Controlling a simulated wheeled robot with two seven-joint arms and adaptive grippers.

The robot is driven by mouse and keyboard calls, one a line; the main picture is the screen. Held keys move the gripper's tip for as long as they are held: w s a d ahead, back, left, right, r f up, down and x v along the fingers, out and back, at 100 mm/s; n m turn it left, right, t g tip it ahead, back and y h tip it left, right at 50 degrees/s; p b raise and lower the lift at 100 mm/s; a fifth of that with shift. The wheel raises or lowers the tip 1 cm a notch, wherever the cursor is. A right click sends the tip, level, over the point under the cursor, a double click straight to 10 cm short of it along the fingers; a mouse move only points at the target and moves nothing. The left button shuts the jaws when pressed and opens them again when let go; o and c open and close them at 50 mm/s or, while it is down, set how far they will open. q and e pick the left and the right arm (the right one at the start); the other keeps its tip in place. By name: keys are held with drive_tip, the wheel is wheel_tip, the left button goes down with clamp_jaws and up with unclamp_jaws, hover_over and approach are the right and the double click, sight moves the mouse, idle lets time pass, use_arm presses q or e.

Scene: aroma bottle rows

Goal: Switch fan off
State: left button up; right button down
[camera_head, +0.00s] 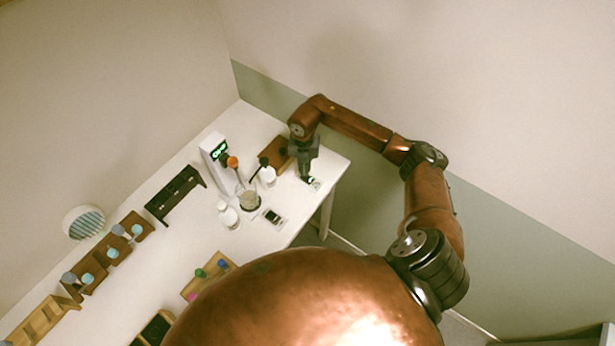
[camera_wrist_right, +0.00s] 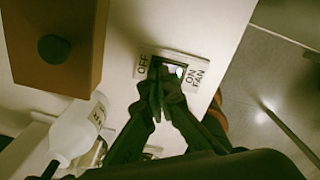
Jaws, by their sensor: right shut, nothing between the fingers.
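The fan switch (camera_wrist_right: 196,82) is a white plate on the table top, marked OFF on one side and ON FAN on the other. Its dark middle shows a small green light near the ON side. It also shows in the head view (camera_head: 315,184), close to the table's right corner. My right gripper (camera_head: 305,174) points down at it, shut and empty. In the right wrist view its dark fingertips (camera_wrist_right: 163,82) are over the switch's middle and partly hide it. I cannot tell if they touch. My left gripper is out of view.
A brown wooden block (camera_head: 274,153) and white bottles (camera_head: 267,177) stand close to the left of the right gripper. A second plate (camera_head: 273,216) lies nearer on the table (camera_head: 160,245). A white device (camera_head: 216,160) stands behind. A round striped vent or fan (camera_head: 84,222) is farther left.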

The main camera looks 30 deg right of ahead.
drive_tip(key=shift+f+b, duration=0.55)
drive_tip(key=shift+f, duration=0.3)
idle(0.4)
drive_tip(key=shift+r+p, duration=2.2)
drive_tip(key=shift+r, duration=1.35)
